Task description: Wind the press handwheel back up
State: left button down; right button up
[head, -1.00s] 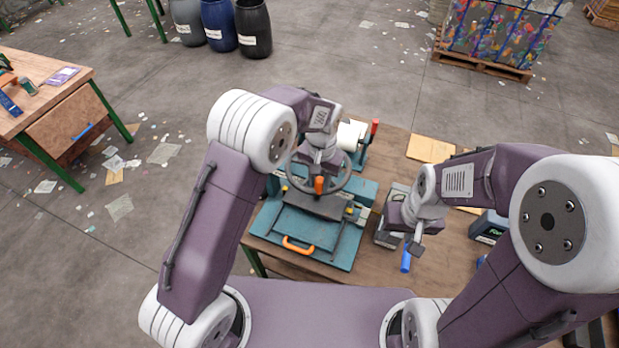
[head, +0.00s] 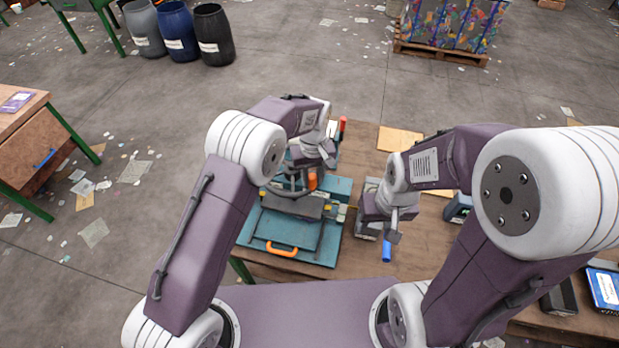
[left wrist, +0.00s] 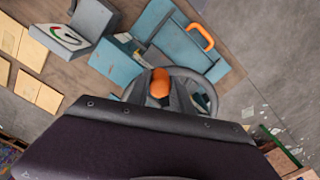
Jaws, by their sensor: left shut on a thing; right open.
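The teal press (head: 322,243) stands on the wooden table, with an orange front handle (head: 282,250). Its grey handwheel (head: 272,189) lies above it, mostly hidden by my left arm. The wheel's rim also shows in the left wrist view (left wrist: 211,98). My left gripper (head: 312,184) is at the wheel, shut on its orange knob; the knob shows between the fingers in the left wrist view (left wrist: 160,83).
Cardboard sheets (head: 400,139) lie at the table's back. A red-handled tool (head: 342,125) stands behind the press. A dark box (head: 457,208) and a blue-screened tablet (head: 605,287) are to the right. Another table (head: 40,150) stands at the far left, across open floor.

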pick_arm(q)
jog(key=shift+d, duration=0.1)
jog(key=c, duration=1.1)
grip_release()
jog(key=shift+w+d, duration=0.1)
jog(key=shift+d, duration=0.05)
notch_tip(320, 180, up, 9)
jog(key=shift+d+r+b, duration=0.1)
jog(key=shift+b, duration=0.8)
